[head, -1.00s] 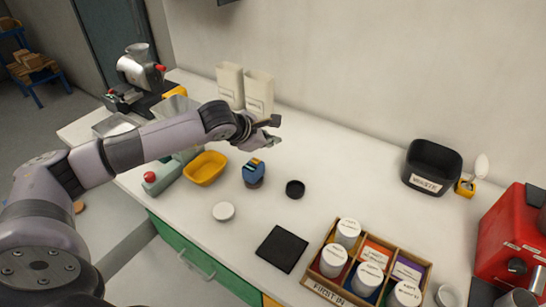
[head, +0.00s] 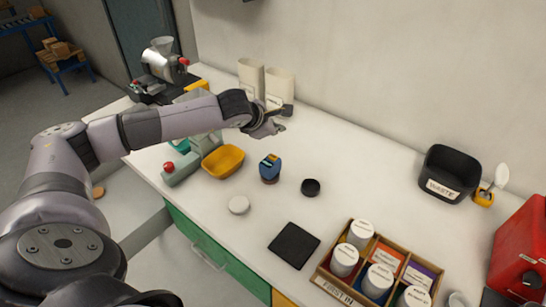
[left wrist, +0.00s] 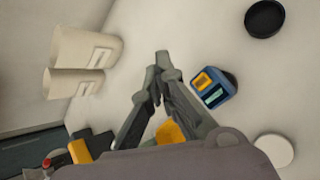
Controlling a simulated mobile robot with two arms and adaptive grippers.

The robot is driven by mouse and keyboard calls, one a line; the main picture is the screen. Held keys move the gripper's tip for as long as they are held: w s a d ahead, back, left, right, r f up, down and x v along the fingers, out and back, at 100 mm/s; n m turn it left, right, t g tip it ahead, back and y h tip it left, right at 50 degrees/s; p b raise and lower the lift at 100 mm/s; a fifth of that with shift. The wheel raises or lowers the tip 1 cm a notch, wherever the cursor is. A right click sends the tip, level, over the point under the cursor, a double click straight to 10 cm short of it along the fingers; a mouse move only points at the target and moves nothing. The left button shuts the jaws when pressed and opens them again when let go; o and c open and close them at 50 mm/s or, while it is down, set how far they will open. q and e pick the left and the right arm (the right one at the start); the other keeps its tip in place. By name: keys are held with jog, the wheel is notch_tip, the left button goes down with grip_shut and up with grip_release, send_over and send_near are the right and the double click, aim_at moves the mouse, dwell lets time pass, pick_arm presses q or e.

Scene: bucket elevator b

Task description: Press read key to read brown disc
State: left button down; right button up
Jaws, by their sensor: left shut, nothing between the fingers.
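A small blue meter (head: 269,168) stands on the white counter. In the left wrist view the meter (left wrist: 212,88) shows a yellow square key (left wrist: 203,81) and a pale green screen (left wrist: 214,98), with a dark base partly showing. My left gripper (head: 276,128) is shut and empty above the counter, behind the meter in the head view. In the left wrist view its fingertips (left wrist: 162,62) meet to the left of the meter, apart from it. I see no brown disc on the counter; a brown round thing (head: 98,191) lies low beside it. My right gripper is out of view.
A black round dish (head: 310,187), a white round lid (head: 239,205) and a yellow bowl (head: 223,161) are near the meter. Two pale bags (head: 279,87) stand behind my gripper. A black mat (head: 294,245), a crate of jars (head: 325,279) and a waste bin (head: 450,174) are further right.

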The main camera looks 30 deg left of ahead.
aim_at(275, 158)
pick_arm(q)
notch_tip(275, 158, down, 4)
jog(key=shift+b, duration=0.4)
notch_tip(275, 158, down, 2)
jog(key=shift+f+b, duration=0.2)
jog(key=shift+b, duration=1.05)
jog(key=shift+f+b, duration=0.35)
jog(key=shift+b, duration=0.1)
jog(key=shift+r, duration=0.1)
jog(key=shift+f+b, duration=0.45)
jog(key=shift+b, duration=0.4)
